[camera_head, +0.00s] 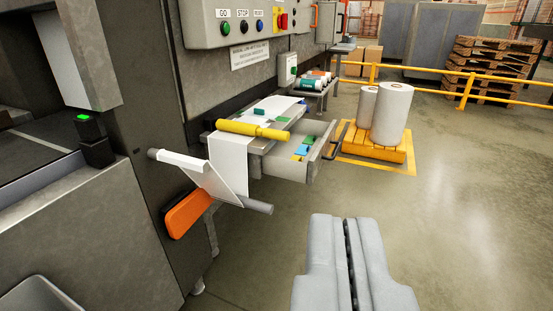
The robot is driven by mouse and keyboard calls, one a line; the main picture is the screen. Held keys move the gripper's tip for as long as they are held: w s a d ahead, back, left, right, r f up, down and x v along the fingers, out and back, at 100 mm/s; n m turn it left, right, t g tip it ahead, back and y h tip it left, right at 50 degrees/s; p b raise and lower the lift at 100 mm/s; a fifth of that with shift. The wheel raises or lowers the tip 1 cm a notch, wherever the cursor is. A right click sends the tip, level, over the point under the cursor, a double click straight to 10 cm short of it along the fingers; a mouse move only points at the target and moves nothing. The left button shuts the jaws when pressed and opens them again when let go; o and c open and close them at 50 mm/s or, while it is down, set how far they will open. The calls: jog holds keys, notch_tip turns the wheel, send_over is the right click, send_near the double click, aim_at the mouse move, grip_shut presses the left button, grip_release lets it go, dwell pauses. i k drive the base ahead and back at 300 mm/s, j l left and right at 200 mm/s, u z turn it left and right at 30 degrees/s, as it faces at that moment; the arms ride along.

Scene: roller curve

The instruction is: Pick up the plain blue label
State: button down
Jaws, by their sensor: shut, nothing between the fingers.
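A small blue label (301,149) lies in the open drawer (283,169), among green and yellow pieces. It is too small here to tell whether it is plain. My gripper (346,219) is in the lower right over the floor, nearer the camera than the drawer. Its two grey fingers are together with nothing between them. It is well apart from the label. Part of the drawer's inside is hidden by its walls.
A yellow roller (252,130) and white paper lie on the bench above the drawer. A roller with hanging paper (205,178) juts out at the left, near an orange handle (187,213). A yellow pallet (381,146) bears white rolls. The floor (455,220) at right is clear.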

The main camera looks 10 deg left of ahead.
aim_at(303, 150)
jog(key=k+j, duration=0.1)
jog(key=i+l, duration=0.1)
jog(key=i, duration=1.35)
jog(key=i+l+u, duration=0.1)
jog(key=i, duration=0.65)
